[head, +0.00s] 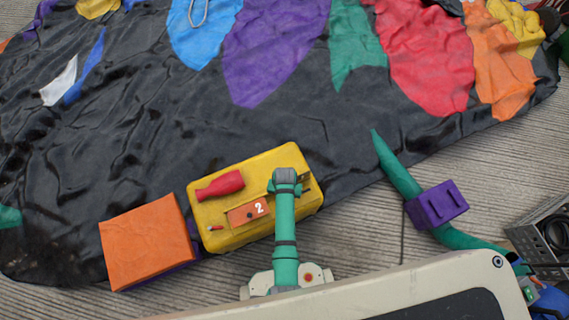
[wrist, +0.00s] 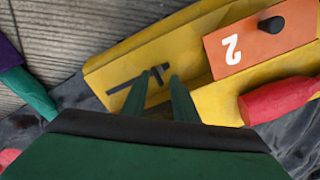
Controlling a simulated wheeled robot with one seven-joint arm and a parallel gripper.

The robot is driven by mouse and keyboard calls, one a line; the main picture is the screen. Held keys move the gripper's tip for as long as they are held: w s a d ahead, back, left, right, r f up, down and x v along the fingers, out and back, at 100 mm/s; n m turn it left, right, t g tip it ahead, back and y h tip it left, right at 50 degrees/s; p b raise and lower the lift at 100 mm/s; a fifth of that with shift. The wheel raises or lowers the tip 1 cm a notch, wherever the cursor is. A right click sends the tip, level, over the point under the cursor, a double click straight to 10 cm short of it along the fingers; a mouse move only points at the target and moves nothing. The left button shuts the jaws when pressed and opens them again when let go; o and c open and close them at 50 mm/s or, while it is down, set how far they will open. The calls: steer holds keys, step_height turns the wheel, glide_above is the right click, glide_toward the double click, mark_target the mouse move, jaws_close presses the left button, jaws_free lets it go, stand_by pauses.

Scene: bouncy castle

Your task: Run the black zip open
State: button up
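The black zip (wrist: 122,86) is a thin dark line on the top of a yellow box (wrist: 110,72). A small dark pull tab (wrist: 158,74) crosses it near one end. My gripper (wrist: 158,80) has two green fingers, apart, one on each side of the tab; I cannot tell whether they touch it. In the head view the yellow box (head: 262,165) lies at the black sheet's near edge, with my teal arm reaching over its right part. There my wrist largely hides the zip and the fingertips.
On the yellow box are an orange plate marked 2 (head: 240,215) and a red bottle shape (head: 219,186). An orange block (head: 145,242) stands at its left. A purple block (head: 437,205) sits at the right. A crumpled black sheet (head: 130,145) with coloured patches spreads behind.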

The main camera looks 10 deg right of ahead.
step_height(320, 180, up, 8)
stand_by(0.4)
stand_by(0.4)
steer(key=s+a+r+n+t, duration=0.2)
steer(key=s+a+r+t, duration=0.25)
steer(key=s+t, duration=0.35)
steer(key=s+r+n+t, duration=0.1)
steer(key=s+r+t, duration=0.2)
steer(key=r, duration=1.1)
steer(key=s+a+r+n+t, duration=0.1)
steer(key=s+r+t, duration=0.3)
steer(key=r, duration=1.1)
steer(key=v, duration=0.3)
steer(key=shift+a+f, duration=0.25)
steer(key=shift+d, duration=0.15)
